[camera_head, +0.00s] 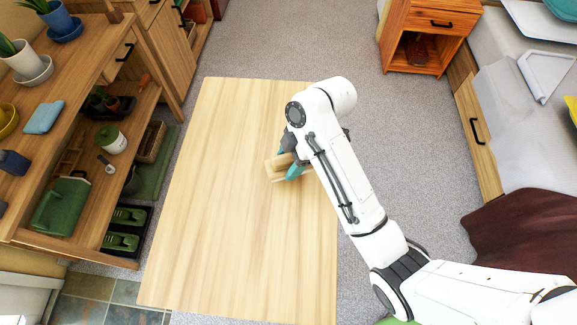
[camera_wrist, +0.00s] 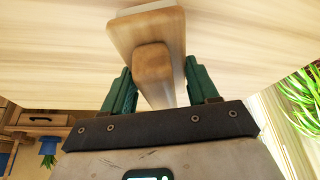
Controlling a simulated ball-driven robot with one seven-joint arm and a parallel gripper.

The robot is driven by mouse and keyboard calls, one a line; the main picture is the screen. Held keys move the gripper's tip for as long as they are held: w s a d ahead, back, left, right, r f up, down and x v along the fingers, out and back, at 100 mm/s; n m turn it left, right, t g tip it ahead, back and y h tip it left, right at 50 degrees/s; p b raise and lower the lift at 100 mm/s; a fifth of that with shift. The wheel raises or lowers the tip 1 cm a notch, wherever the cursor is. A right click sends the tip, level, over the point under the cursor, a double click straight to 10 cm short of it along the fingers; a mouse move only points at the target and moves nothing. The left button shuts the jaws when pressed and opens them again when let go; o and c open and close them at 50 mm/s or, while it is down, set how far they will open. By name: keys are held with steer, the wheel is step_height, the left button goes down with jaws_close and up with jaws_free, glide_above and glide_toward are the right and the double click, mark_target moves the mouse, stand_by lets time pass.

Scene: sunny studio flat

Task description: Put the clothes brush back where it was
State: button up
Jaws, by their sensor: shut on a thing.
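The clothes brush (camera_wrist: 145,30) is a pale wooden block with a browner wooden handle (camera_wrist: 152,62) in the wrist view. My gripper (camera_wrist: 160,88) has teal fingers, one on each side of the brush, and is shut on it. In the head view the brush (camera_head: 275,165) shows as a light wooden piece by my gripper (camera_head: 289,164), over the wooden table (camera_head: 220,230). My arm hides part of it. I cannot tell whether the brush touches the tabletop.
The tabletop around the brush is bare. An orange nightstand (camera_head: 428,35) stands at the back right, beside a bed (camera_head: 510,120) with a dark red blanket (camera_head: 525,235).

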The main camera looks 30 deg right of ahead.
mark_target(288, 167)
steer(key=shift+w+f, duration=0.2)
steer(key=shift+f, duration=1.6)
steer(key=shift+f, duration=0.15)
steer(key=o, duration=1.1)
steer(key=p+v, duration=0.3)
steer(key=v, duration=0.7)
steer(key=shift+a+r, duration=0.1)
steer(key=shift+r, duration=0.15)
steer(key=shift+p+v, duration=1)
steer(key=shift+p, duration=0.2)
steer(key=shift+f, duration=0.1)
